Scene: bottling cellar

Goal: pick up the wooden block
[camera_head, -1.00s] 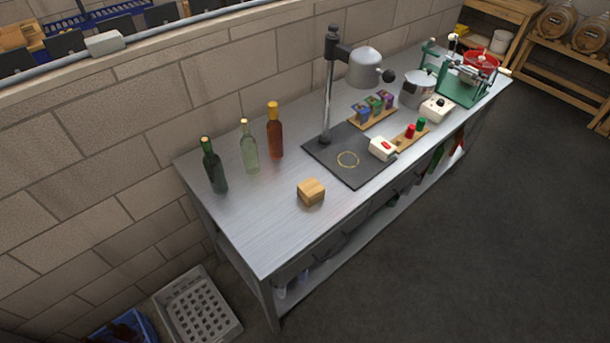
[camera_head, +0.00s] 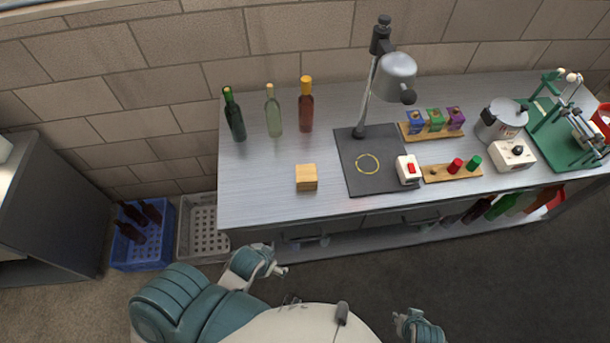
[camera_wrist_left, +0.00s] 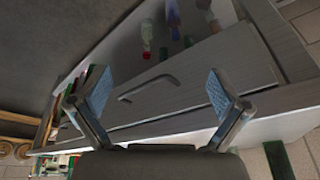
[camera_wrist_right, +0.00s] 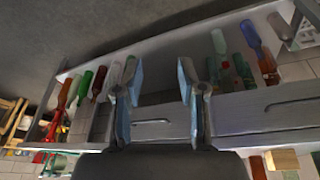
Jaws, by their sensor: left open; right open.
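The wooden block (camera_head: 306,177) is a light brown cube on the grey metal workbench (camera_head: 262,198), left of the black mat and near the bench's front edge. It also shows at the lower right of the right wrist view (camera_wrist_right: 282,160). My left gripper (camera_head: 277,268) is below and in front of the bench, apart from the block. In the left wrist view it is open and empty (camera_wrist_left: 158,92), facing the bench's drawer front. My right gripper (camera_head: 402,318) is low at the bottom of the head view. In the right wrist view it is open and empty (camera_wrist_right: 160,80).
Three bottles, dark green (camera_head: 235,116), clear (camera_head: 273,112) and brown (camera_head: 305,106), stand behind the block. A black mat (camera_head: 352,150) with a lamp-like press stands right of it. A blue crate (camera_head: 128,250) and a grey crate (camera_head: 187,240) sit on the floor at left.

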